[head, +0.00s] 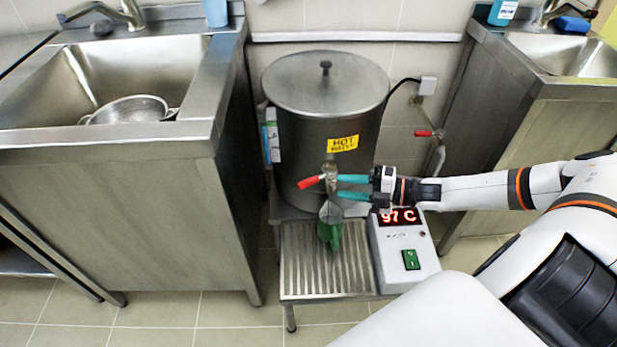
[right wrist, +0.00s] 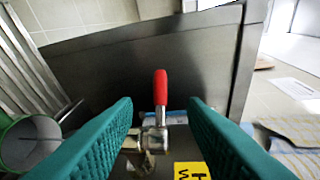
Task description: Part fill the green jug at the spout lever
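The green jug (head: 331,232) stands under the spout on the ribbed drip tray (head: 297,265). Part of the jug, with its open mouth, shows at the left of the right wrist view (right wrist: 28,142). The spout lever has a red handle (head: 311,182) pointing left on the front of the steel hot-water boiler (head: 300,140). My right gripper (head: 338,187) is open, its teal fingers close to the spout from the right. In the right wrist view the red handle (right wrist: 160,88) shows between the two spread fingers, not gripped. My left gripper is out of view.
A grey box (head: 405,262) with a 97 C display and green switch sits right of the tray. A sink with a colander (head: 127,110) is at left, another sink (head: 575,60) at right. A red-handled valve (head: 430,133) is on the wall pipe.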

